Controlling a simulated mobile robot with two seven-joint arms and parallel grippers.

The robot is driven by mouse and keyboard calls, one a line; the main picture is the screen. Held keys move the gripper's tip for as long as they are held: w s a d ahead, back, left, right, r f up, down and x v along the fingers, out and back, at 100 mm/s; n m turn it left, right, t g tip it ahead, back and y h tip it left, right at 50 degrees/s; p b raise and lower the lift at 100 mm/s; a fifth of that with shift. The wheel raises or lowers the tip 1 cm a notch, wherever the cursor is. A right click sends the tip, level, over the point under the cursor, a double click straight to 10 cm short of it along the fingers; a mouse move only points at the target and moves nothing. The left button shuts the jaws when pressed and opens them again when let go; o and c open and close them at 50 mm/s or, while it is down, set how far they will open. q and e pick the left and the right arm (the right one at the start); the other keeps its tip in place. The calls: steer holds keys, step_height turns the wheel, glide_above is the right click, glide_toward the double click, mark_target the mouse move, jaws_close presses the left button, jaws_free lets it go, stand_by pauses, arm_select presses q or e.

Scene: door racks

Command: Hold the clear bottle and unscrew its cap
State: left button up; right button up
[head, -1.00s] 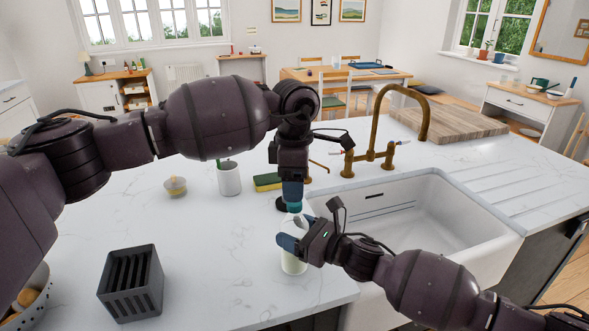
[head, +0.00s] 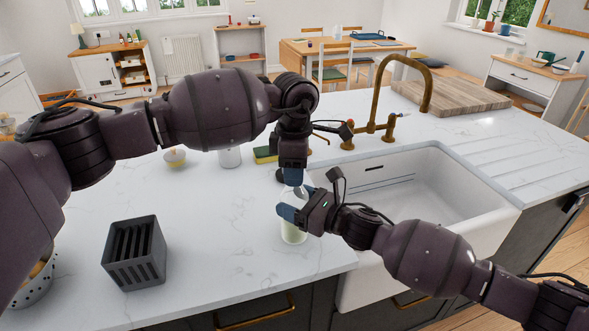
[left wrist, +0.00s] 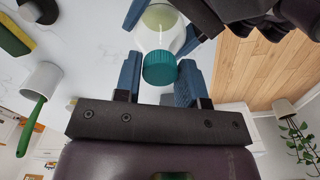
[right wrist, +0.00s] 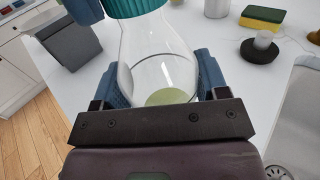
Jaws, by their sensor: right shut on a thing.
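The clear bottle (head: 293,232) stands upright on the white counter near the sink, pale green inside. My right gripper (head: 293,212) is shut around its body from the right; its fingers flank the clear wall in the right wrist view (right wrist: 160,85). The teal cap (left wrist: 160,68) is on the bottle's neck and shows at the top of the right wrist view (right wrist: 132,6). My left gripper (head: 293,176) points down over the bottle, its blue fingers open on either side of the cap. The cap is hidden in the head view.
The white sink (head: 400,190) with a brass tap (head: 385,120) lies to the right. A grey slotted holder (head: 135,255) stands front left. A white mug (head: 229,157) and a yellow-green sponge (head: 264,154) are behind.

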arm_select(q)
steer(key=shift+c, duration=1.1)
steer(key=shift+r, duration=0.4)
steer(key=shift+r, duration=0.7)
steer(key=shift+r, duration=0.1)
steer(key=shift+r, duration=1.95)
arm_select(e)
steer(key=o, duration=1.8)
steer(key=shift+d, duration=0.1)
arm_select(q)
steer(key=shift+f+b, duration=0.65)
steer(key=shift+f, duration=0.25)
arm_select(e)
steer(key=v, duration=1.2)
